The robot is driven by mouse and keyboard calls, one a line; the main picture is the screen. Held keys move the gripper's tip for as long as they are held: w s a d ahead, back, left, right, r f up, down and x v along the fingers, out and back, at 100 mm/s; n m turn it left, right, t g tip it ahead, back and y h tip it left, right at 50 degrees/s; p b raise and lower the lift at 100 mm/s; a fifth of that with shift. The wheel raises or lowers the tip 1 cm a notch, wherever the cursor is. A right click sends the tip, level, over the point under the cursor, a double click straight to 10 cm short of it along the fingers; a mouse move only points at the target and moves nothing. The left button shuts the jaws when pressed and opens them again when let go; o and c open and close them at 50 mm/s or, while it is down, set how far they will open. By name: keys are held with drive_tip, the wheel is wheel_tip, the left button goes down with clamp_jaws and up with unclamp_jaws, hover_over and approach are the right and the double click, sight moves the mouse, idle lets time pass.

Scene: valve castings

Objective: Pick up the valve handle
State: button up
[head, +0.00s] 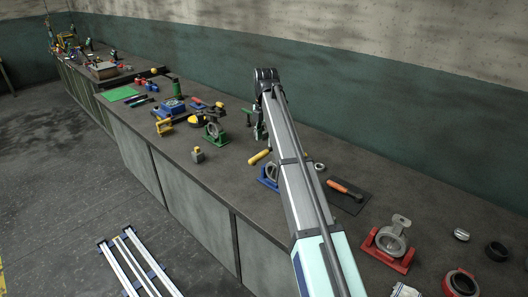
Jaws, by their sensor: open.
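My gripper (258,132) is small and dark in the head view, at the far end of my arm above the bench, partly hidden behind the arm; its jaws are open and I see nothing held. I cannot tell for sure which part is the valve handle. A grey casting with an upright flat tab (399,222) sits in a red cradle (382,257) at the right. Another ring-shaped casting stands in a green cradle (214,141) left of my gripper. A blue cradle (266,181) with a ring is partly hidden by my arm.
The long grey bench (330,220) runs along the wall. A red ringed part (461,284) and dark ring (497,251) are at the right. Several tools crowd the left.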

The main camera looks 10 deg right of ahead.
sight(264, 151)
drive_tip(key=shift+s+a+f+p, duration=0.15)
drive_tip(key=shift+f+p, duration=0.55)
drive_tip(key=shift+f, duration=1)
drive_tip(key=shift+a+f+p, duration=0.1)
drive_tip(key=shift+f+p, duration=0.55)
drive_tip(key=shift+f, duration=1)
clamp_jaws()
